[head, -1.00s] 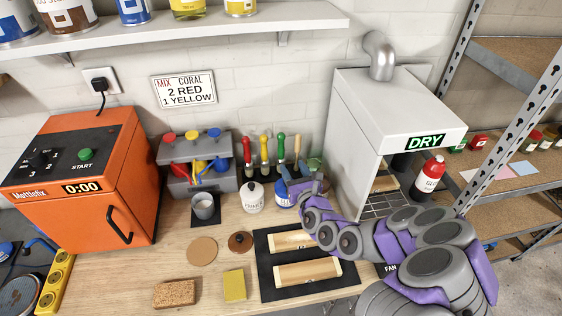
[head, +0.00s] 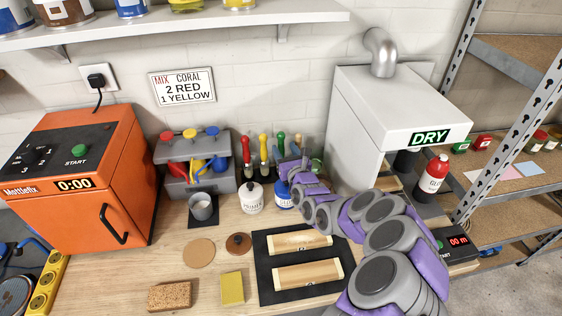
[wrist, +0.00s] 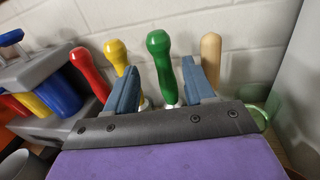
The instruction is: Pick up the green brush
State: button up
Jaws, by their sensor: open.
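The green brush (head: 281,146) stands upright in the row of brushes against the back wall, its handle up. In the wrist view the green brush (wrist: 162,62) shows between the two blue fingers of my gripper (wrist: 162,88). My gripper is open, with a finger on each side of the green handle and visible gaps between. In the head view my gripper (head: 287,167) is in front of the brush row. The lower part of the green brush is hidden behind my gripper.
A yellow brush (wrist: 116,56) and a red brush (wrist: 88,72) stand left of my gripper, a wooden-handled brush (wrist: 211,58) right. The yellow brush is close to the left finger. A white container (head: 251,198) and a blue jar (head: 283,195) stand in front. The dryer (head: 385,115) is to the right.

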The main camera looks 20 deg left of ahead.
aim_at(282, 145)
jog(key=x, duration=0.1)
jog(key=b+x, duration=0.1)
jog(key=x, duration=0.1)
jog(key=b+x, duration=0.1)
jog(key=shift+w+a+f, duration=0.15)
jog(key=shift+w+f, duration=0.2)
jog(key=shift+w, duration=0.1)
jog(key=shift+w+a+r, duration=0.1)
jog(key=shift+w+a, duration=0.05)
jog(key=shift+a, duration=0.1)
jog(key=shift+d+r, duration=0.1)
jog(key=shift+c, duration=0.4)
grip_shut()
